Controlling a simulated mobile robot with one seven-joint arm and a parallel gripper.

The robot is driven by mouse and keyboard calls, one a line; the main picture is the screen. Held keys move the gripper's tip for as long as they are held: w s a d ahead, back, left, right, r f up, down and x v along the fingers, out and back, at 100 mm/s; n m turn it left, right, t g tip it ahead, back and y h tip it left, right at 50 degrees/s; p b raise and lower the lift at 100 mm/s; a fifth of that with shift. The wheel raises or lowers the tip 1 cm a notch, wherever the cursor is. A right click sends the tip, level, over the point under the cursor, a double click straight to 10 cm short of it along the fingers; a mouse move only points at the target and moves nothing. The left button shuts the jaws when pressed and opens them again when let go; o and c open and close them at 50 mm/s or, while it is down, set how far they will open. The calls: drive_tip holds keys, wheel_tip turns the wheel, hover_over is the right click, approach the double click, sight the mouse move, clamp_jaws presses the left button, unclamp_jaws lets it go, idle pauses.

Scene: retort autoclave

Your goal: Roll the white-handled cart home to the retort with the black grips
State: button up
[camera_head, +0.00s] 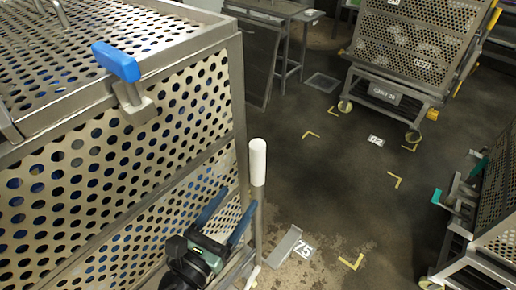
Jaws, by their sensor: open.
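The white-handled cart fills the left of the view, with a large perforated metal basket (110,150) on it. Its white handle (258,162) stands upright on a metal post at the basket's near right corner. My gripper (240,200) is low beside the basket, its two blue fingers spread apart and pointing up and right toward the post below the white handle. The fingers look empty; whether one touches the post I cannot tell. No retort with black grips can be made out.
A blue-handled latch (117,62) juts from the basket. Another basket cart (385,88) with yellow parts stands at the back right. A third (497,215) with teal grips is at the right edge. Floor between has yellow corner marks and a plate reading 75 (304,248).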

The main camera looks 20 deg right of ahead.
sight(263, 163)
drive_tip(key=x, duration=1.2)
drive_tip(key=shift+d, duration=0.2)
clamp_jaws()
idle(1.0)
